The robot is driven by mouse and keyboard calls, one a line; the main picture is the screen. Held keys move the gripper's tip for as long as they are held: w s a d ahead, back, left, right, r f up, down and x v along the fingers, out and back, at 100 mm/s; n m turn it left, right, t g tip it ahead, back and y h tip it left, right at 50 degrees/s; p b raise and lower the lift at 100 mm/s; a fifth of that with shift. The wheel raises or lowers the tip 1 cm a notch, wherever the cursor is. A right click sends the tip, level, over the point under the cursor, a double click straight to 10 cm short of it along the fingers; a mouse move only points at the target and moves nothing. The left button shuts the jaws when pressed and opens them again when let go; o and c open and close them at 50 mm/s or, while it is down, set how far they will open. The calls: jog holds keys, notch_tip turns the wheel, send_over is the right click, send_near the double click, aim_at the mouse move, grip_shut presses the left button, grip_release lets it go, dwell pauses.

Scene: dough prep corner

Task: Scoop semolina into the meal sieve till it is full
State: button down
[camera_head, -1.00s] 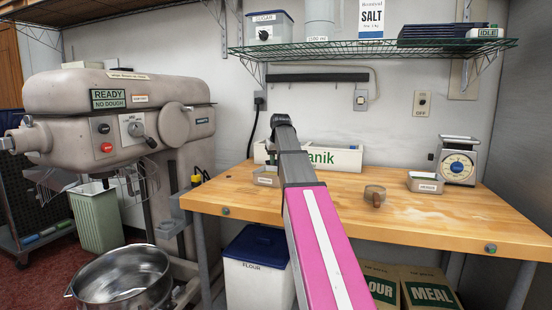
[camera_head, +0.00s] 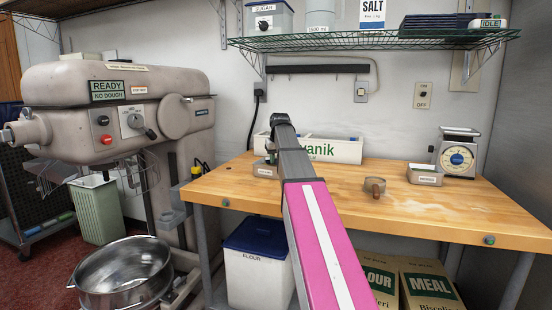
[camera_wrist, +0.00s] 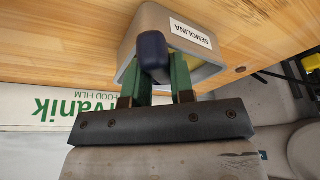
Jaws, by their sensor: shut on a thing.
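The semolina tin (camera_wrist: 205,68), a grey metal tin with a white label, stands on the wooden table in the wrist view. It also shows in the head view (camera_head: 264,171), beside my arm. My gripper (camera_wrist: 160,80) is at the tin's opening, its green fingers shut on a dark blue handle (camera_wrist: 153,52), seemingly the scoop's. The scoop's bowl and the semolina are hidden.
A white film box (camera_head: 338,149) stands behind the semolina tin. Another labelled tin (camera_head: 425,178) and a scale (camera_head: 458,158) stand at the right of the table (camera_head: 440,212). The wood between sieve and front edge is clear. A wire shelf (camera_head: 370,41) hangs above.

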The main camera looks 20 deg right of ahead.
jog(key=shift+w+r+g, duration=0.15)
jog(key=shift+w+g, duration=0.25)
jog(key=shift+s+f, duration=0.2)
jog(key=shift+f, duration=0.15)
jog(key=shift+f, duration=0.1)
jog(key=shift+s+g, duration=0.1)
jog(key=shift+g, duration=0.5)
jog(key=shift+s+f, duration=0.2)
jog(key=shift+f, duration=0.05)
jog(key=shift+f, duration=0.1)
